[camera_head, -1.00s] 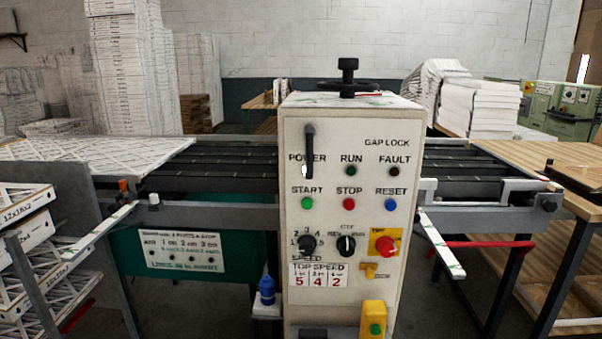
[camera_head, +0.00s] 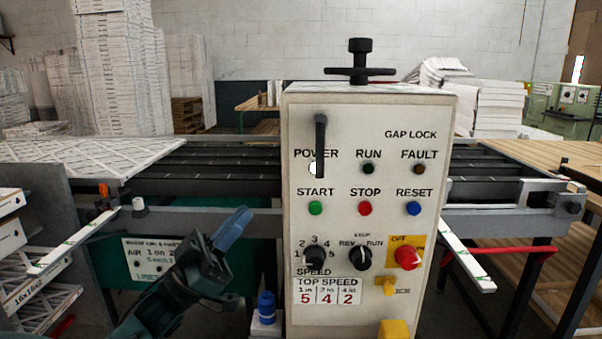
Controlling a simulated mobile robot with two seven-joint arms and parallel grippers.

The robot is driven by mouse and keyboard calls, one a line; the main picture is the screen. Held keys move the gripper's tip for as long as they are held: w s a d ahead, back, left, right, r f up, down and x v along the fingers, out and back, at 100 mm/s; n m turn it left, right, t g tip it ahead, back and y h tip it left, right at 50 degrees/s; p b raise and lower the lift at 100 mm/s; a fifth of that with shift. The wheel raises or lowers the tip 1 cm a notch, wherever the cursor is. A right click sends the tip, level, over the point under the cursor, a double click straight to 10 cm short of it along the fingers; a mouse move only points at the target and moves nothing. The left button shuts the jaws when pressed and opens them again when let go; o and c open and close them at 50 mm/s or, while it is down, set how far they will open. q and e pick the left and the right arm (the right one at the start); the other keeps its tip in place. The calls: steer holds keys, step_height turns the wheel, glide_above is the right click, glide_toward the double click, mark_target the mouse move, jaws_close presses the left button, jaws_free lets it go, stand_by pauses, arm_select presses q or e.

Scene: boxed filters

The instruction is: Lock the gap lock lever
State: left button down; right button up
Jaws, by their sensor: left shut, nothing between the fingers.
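A white control box (camera_head: 300,230) stands in the middle, facing me. A black lever (camera_head: 320,146) hangs vertically on its upper left face, across the POWER label. The GAP LOCK label (camera_head: 410,134) is at the upper right of the same face. A black handwheel with a knob (camera_head: 360,70) sits on top of the box. My left gripper (camera_head: 236,226) comes up from the lower left, with its blue fingers shut and empty. Its tips point up and right, left of the box and lower than the lever, apart from both. My right gripper does not show.
The panel also carries START, STOP and RESET buttons (camera_head: 365,208), dials and a red knob on yellow (camera_head: 407,258). Conveyor rails (camera_head: 220,165) run behind the box. A blue bottle (camera_head: 266,305) stands low beside it. Boxed filters (camera_head: 12,240) are stacked at the left edge.

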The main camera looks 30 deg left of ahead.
mark_target(317, 153)
arm_select(q)
steer(key=shift+r, duration=0.1)
